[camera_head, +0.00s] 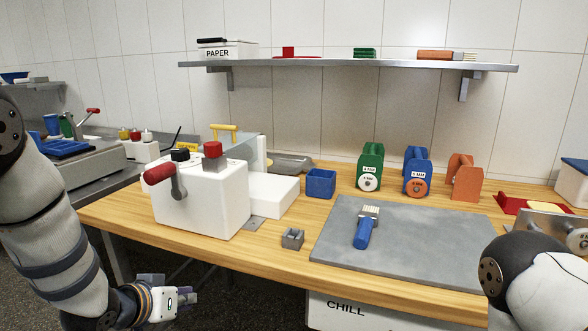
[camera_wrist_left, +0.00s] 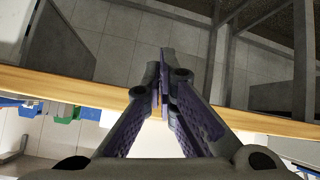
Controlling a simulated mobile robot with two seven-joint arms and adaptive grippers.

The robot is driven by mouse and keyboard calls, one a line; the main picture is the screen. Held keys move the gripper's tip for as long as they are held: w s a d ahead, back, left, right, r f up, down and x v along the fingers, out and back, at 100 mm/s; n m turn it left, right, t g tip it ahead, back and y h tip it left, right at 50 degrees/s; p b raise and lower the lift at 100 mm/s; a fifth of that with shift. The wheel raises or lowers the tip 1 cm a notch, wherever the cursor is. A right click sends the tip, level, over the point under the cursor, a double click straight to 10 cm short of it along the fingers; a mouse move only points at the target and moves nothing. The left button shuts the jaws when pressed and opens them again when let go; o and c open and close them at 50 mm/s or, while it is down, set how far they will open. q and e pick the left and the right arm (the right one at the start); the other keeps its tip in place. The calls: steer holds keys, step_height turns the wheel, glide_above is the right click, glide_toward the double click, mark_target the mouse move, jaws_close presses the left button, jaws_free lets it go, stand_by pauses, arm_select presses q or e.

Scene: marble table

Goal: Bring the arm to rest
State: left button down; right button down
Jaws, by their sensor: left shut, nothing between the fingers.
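My left arm comes in from the left in the head view and hangs down in front of the table. Its gripper (camera_head: 184,297) is low, near the bottom of the picture, in front of and below the front edge of the wooden table (camera_head: 130,222). In the left wrist view the two fingers of this gripper (camera_wrist_left: 163,70) meet at their tips, with nothing between them.
A white machine (camera_head: 200,205) with a red-handled crank stands at the table's left. A grey slab (camera_head: 420,245) bears a blue-handled brush (camera_head: 365,228). A blue bin (camera_head: 320,184) and coloured dispensers (camera_head: 417,172) stand behind. The space around my left gripper looks clear.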

arm_select(q)
steer(key=s+f+n+g+y, duration=0.1)
steer(key=s+f+g, duration=0.3)
steer(key=s+f, duration=0.9)
steer(key=s+f+g+y, duration=0.1)
steer(key=s+f+g, duration=0.1)
steer(key=s, duration=1.2)
steer(key=s+f+g, duration=0.3)
steer(key=s+g, duration=0.2)
steer(key=s, duration=0.9)
steer(key=shift+s+a+y, duration=0.35)
steer(key=shift+a+y, duration=0.05)
